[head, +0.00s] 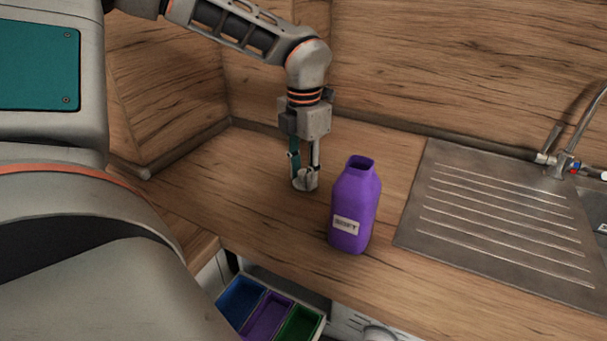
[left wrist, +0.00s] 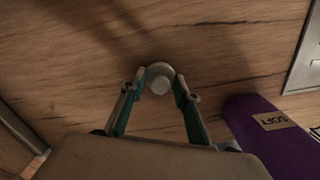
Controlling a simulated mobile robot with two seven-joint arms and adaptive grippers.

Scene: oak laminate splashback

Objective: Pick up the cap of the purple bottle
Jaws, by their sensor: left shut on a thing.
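The purple bottle (head: 355,205) stands upright on the wooden worktop with its square mouth open and a pale label on its side. It also shows at the right of the left wrist view (left wrist: 275,140). My left gripper (head: 304,180) points down to the left of and behind the bottle. Its fingers are shut on a small light-grey round cap, which shows between the fingertips in the left wrist view (left wrist: 160,78). The cap is at or just above the worktop; I cannot tell whether it touches. My right gripper is not in view.
A metal sink drainer (head: 510,220) with a tap (head: 565,155) lies to the right of the bottle. An open drawer with blue, purple (head: 267,318) and green bins is below the front edge. Wooden splashback walls close the back and left.

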